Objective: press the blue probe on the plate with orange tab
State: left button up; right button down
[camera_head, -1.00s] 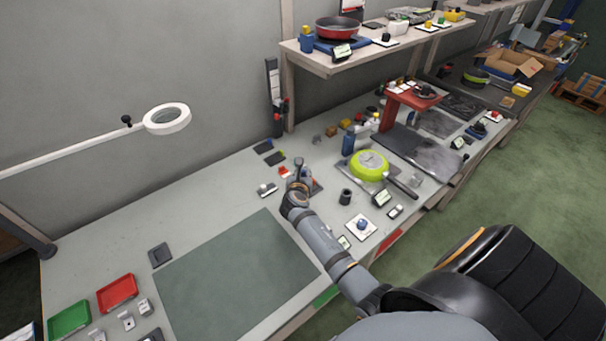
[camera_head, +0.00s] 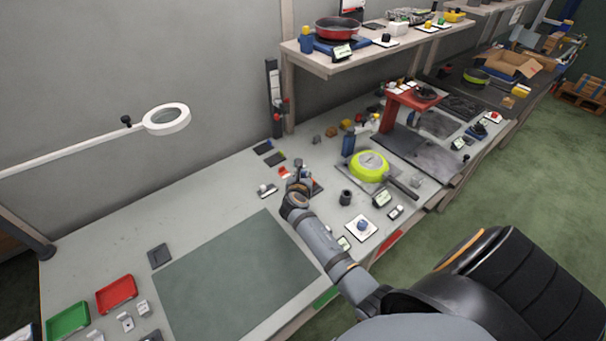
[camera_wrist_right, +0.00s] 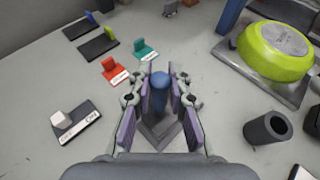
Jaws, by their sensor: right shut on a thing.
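The blue probe (camera_wrist_right: 159,91) stands upright above a dark square base (camera_wrist_right: 157,136) in the right wrist view. My right gripper (camera_wrist_right: 160,85) is shut on it, one finger on each side; its lower end is partly hidden. In the head view my right gripper (camera_head: 299,171) is over the middle of the bench. A red-orange bracket (camera_wrist_right: 110,69) with a white label lies left of the gripper; it also shows in the head view (camera_head: 284,172). I cannot tell whether it is the orange tab of the task's plate. My left gripper is not in view.
A teal bracket (camera_wrist_right: 142,48) and dark plates with blue and green tabs (camera_wrist_right: 98,47) lie beyond the gripper. A labelled block (camera_wrist_right: 76,123) is left. A dark cup (camera_wrist_right: 267,130) and green pan (camera_wrist_right: 276,50) are right. The grey mat (camera_head: 235,275) is clear.

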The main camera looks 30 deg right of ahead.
jog(key=shift+f, duration=0.4)
dwell(0.6)
jog(key=shift+r, duration=0.1)
notch_tip(320, 180, up, 7)
jog(key=p, duration=0.8)
